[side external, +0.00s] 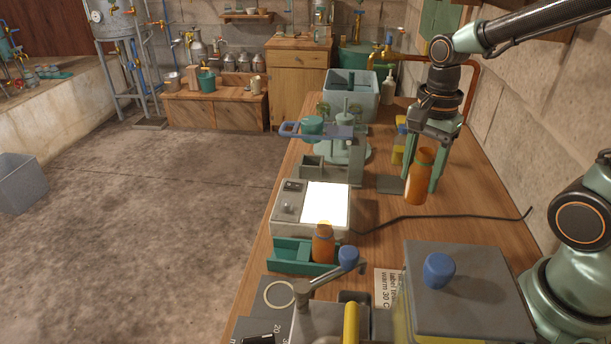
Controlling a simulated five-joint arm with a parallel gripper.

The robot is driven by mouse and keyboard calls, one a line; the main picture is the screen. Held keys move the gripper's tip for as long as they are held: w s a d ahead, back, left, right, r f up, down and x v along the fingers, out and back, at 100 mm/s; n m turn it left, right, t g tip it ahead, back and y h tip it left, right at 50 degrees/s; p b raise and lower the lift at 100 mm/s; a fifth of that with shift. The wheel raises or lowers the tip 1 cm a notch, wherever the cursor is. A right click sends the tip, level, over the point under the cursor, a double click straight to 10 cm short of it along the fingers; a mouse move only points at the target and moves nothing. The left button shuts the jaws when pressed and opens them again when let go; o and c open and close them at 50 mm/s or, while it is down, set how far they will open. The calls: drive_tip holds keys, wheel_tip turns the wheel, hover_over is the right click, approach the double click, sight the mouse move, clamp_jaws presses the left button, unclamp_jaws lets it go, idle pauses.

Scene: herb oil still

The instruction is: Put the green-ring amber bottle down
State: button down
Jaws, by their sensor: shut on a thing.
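My gripper (421,182) is shut on an amber bottle (420,170), with one green finger on each side of it. The bottle is close to upright with a slight tilt, over the right part of the wooden bench (460,225). I cannot tell whether its base touches the wood. No green ring can be made out on it at this size.
A lit white panel device (325,203) sits left of the held bottle, and its black cable (450,216) crosses the bench. A yellow bottle (398,150) stands close behind. A grey-lidded box (470,285) with a blue knob stands in front.

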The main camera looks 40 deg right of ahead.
sight(422, 160)
drive_tip(key=shift+r, duration=2.75)
drive_tip(key=shift+w+a+r, duration=0.1)
drive_tip(key=shift+w+r, duration=0.05)
drive_tip(key=shift+r, duration=0.05)
drive_tip(key=w+a, duration=0.6)
drive_tip(key=a, duration=0.5)
drive_tip(key=w+a, duration=0.6)
drive_tip(key=a, duration=0.4)
drive_tip(key=f, duration=1.9)
drive_tip(key=shift+a, duration=0.2)
drive_tip(key=shift+f, duration=0.1)
drive_tip(key=shift+c, duration=1.3)
unclamp_jaws()
